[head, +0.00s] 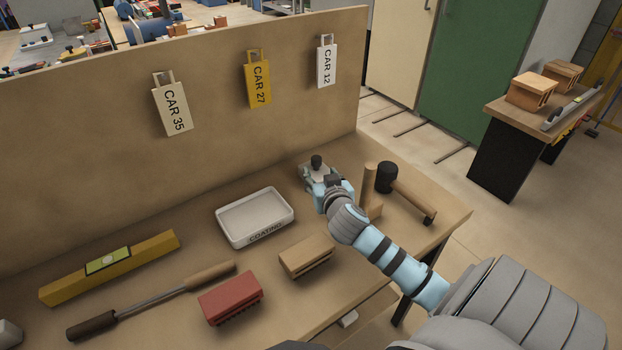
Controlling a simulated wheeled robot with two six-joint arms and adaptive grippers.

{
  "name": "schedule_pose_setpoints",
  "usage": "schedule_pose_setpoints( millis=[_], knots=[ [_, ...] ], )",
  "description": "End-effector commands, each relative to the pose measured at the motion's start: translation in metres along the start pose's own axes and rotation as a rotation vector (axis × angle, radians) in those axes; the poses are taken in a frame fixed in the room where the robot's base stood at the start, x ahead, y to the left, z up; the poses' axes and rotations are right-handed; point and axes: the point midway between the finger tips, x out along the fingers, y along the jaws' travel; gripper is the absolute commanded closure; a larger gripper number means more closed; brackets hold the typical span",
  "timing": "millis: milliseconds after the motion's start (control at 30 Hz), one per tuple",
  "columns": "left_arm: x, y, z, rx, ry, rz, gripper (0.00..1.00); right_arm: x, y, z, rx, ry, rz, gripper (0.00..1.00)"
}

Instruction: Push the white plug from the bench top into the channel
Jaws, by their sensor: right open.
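My right gripper (318,178) is over the back right of the bench top (190,262), at a small pale block with a dark knob (316,161). The gripper is open, but its fingers are small and partly hidden by my wrist; I cannot tell whether they touch the block. I cannot pick out the white plug with certainty. A tan hollow brick (305,257) and a red hollow brick (230,298) lie near the front edge, with slots along their lower front sides. I cannot tell which opening is the channel. My left gripper does not show.
A white tray (284,232) lies mid-bench. A yellow level (60,290) and a long-handled tool (150,302) lie left. A board (210,110) with tags closes the back.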

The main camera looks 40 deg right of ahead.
Motion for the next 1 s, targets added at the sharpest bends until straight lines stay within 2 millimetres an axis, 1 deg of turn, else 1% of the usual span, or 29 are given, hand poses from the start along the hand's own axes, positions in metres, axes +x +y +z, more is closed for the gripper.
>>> schedule_pose_setpoints(
  millis=[33, 100, 267, 400, 500, 700, 733, 767, 1000],
  knots=[
    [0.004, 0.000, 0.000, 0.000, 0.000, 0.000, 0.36, 0.011, 0.000, 0.001, 0.003, 0.000, 0.002, 0.51],
    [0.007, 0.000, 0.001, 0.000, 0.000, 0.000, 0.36, 0.022, 0.000, 0.001, 0.002, 0.001, 0.001, 0.51],
    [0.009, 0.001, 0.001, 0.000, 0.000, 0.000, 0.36, 0.039, 0.002, -0.001, 0.002, 0.002, 0.001, 0.51],
    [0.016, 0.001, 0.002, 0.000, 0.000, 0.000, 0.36, 0.066, 0.008, -0.005, 0.003, 0.002, 0.001, 0.51],
    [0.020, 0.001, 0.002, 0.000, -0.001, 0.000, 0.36, 0.080, 0.007, -0.005, 0.003, 0.001, -0.001, 0.51],
    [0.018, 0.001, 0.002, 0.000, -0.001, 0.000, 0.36, 0.082, 0.007, -0.006, 0.000, 0.002, -0.003, 0.51],
    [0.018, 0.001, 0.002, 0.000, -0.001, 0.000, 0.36, 0.082, 0.007, -0.006, 0.000, 0.002, -0.003, 0.53],
    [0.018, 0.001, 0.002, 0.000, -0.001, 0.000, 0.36, 0.082, 0.007, -0.006, 0.000, 0.002, -0.003, 0.58],
    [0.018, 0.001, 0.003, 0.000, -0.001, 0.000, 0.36, 0.082, 0.007, -0.006, 0.000, 0.002, -0.003, 0.96]
  ],
)
